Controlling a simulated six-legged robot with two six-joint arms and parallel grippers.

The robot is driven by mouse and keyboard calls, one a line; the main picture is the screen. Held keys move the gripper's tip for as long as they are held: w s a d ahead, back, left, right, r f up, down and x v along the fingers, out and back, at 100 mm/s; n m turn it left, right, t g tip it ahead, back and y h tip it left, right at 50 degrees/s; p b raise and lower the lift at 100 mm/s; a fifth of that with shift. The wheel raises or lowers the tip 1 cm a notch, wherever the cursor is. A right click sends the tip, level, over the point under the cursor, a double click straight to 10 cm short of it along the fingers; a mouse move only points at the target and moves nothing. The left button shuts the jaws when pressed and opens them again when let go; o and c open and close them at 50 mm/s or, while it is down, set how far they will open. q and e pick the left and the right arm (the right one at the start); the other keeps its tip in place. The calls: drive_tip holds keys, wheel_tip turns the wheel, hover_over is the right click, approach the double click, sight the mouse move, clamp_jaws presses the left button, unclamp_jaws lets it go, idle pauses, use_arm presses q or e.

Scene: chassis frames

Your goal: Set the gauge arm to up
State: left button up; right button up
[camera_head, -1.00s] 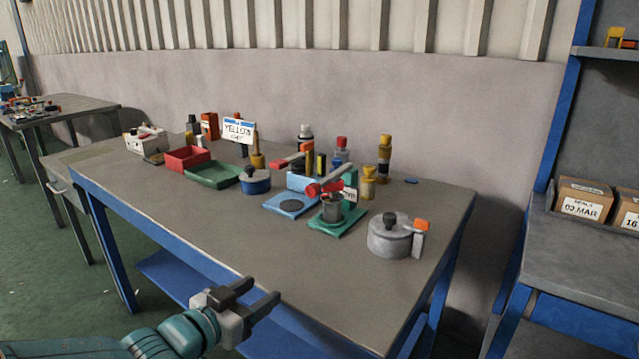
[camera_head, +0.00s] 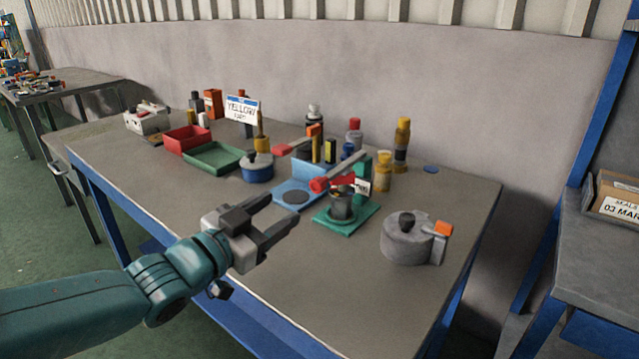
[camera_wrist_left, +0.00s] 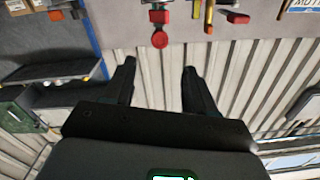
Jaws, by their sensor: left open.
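A fixture on a green base plate (camera_head: 362,216) stands on the table, with a dark grey cylinder (camera_head: 341,205) on it. A grey arm with a red end (camera_head: 333,183) lies across its top, slightly tilted. I cannot tell for sure which one is the gauge arm. My left gripper (camera_head: 279,210) is open and empty, above the table's front edge, left of and nearer than the green fixture. In the left wrist view its jaws (camera_wrist_left: 158,72) are apart, with a red part (camera_wrist_left: 160,38) beyond.
A grey lidded pot (camera_head: 405,240) with an orange-tipped handle stands to the right. Red (camera_head: 187,139) and green trays (camera_head: 213,157) and a blue pot (camera_head: 257,169) stand to the left. Several bottles line the back. The table's front area is clear.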

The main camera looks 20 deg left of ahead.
sight(315, 186)
use_arm(q)
drive_tip(key=x, duration=1.2)
drive_tip(key=shift+w+d, duration=0.1)
drive_tip(key=shift+w, duration=0.05)
clamp_jaws()
